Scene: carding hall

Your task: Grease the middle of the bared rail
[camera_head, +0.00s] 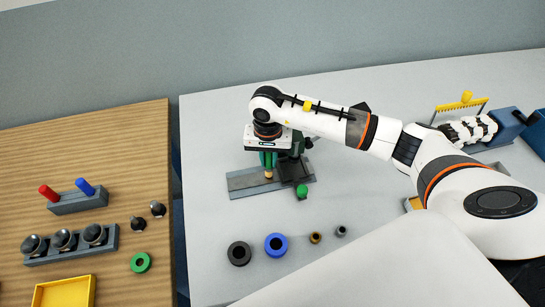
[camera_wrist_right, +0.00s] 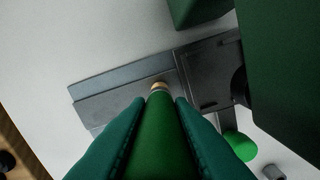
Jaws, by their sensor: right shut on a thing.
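My right gripper (camera_head: 267,163) is shut on a green stick-like tool (camera_wrist_right: 160,135) with a tan tip (camera_wrist_right: 159,87), perhaps the grease stick. The tool points down at the grey rail (camera_head: 243,184), and its tip also shows in the head view (camera_head: 268,174). In the wrist view the tip overlaps the bare part of the rail (camera_wrist_right: 115,82), close to the dark carriage (camera_wrist_right: 210,75). I cannot tell whether the tip touches the rail. The carriage (camera_head: 298,172) covers the rail's right part. My left gripper is not in view.
A green knob (camera_head: 302,191) is beside the carriage. Black (camera_head: 239,253) and blue (camera_head: 276,244) rings and small bushings lie in front. A wooden table (camera_head: 110,165) at left bears a red-and-blue peg block (camera_head: 77,203), a knob rack (camera_head: 75,250) and a yellow tray (camera_head: 64,293).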

